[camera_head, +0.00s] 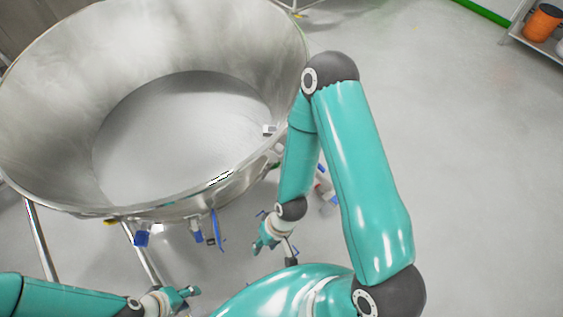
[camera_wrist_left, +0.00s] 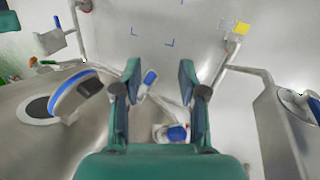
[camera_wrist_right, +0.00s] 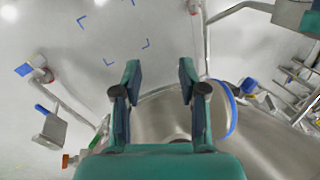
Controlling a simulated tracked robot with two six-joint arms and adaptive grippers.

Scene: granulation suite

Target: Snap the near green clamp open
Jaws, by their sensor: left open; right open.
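No green clamp shows clearly. A small green part (camera_head: 276,165) shows at the right side of the steel bowl (camera_head: 50,110) in the head view, mostly behind my right arm. A green bit (camera_wrist_left: 36,63) also shows at the far left of the left wrist view; I cannot tell whether either is the clamp. My left gripper (camera_head: 191,292) is open and empty, low in front of the bowl; its fingers show in the left wrist view (camera_wrist_left: 159,85). My right gripper (camera_head: 262,238) is open and empty, right of the bowl's front; its fingers show in the right wrist view (camera_wrist_right: 159,80).
Blue-handled fittings (camera_head: 142,237) and a blue strip (camera_head: 217,230) hang below the bowl's front rim. A blue ring (camera_wrist_right: 230,110) shows in the right wrist view. A shelf with an orange container (camera_head: 543,22) stands far right. The floor (camera_head: 470,170) at right is clear.

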